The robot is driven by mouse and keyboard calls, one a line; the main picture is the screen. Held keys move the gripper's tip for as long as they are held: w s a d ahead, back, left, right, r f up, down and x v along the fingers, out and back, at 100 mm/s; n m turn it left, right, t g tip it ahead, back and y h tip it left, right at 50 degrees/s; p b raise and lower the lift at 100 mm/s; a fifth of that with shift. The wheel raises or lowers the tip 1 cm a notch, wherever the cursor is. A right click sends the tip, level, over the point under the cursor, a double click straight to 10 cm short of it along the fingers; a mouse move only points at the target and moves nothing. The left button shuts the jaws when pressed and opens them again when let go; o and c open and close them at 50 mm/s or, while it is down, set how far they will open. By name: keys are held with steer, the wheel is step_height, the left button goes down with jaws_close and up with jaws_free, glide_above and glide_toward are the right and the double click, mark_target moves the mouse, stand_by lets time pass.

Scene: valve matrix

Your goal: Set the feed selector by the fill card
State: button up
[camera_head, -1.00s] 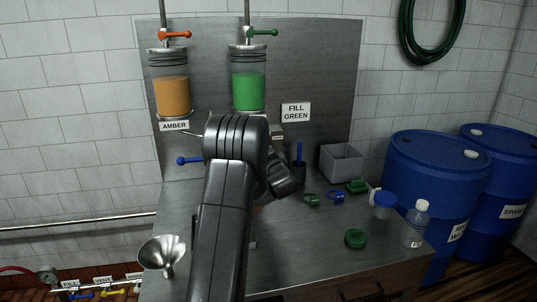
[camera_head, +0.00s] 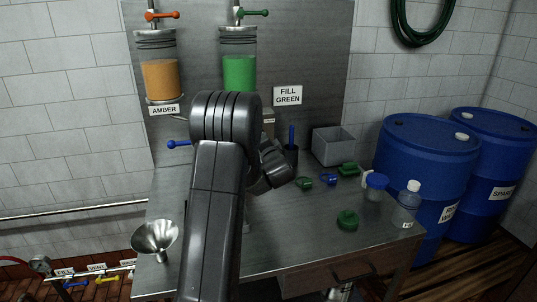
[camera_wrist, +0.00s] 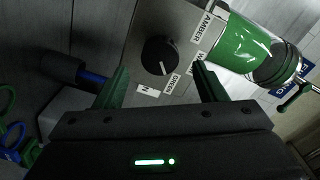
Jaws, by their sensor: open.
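The fill card (camera_head: 288,95) on the steel back panel reads FILL GREEN. The amber cylinder (camera_head: 160,80) and green cylinder (camera_head: 239,74) hang above.
A blue-handled lever (camera_head: 178,144) sits left of my arm. A funnel (camera_head: 155,236) is at the bench's left edge. Blue drums (camera_head: 428,165) are beyond.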

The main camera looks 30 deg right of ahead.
steer(key=b+v, duration=0.2)
steer(key=v, duration=0.8)
steer(key=p+x, duration=0.3)
steer(key=x, duration=1)
steer(key=shift+w, duration=0.35)
steer(key=shift+s+d, duration=0.1)
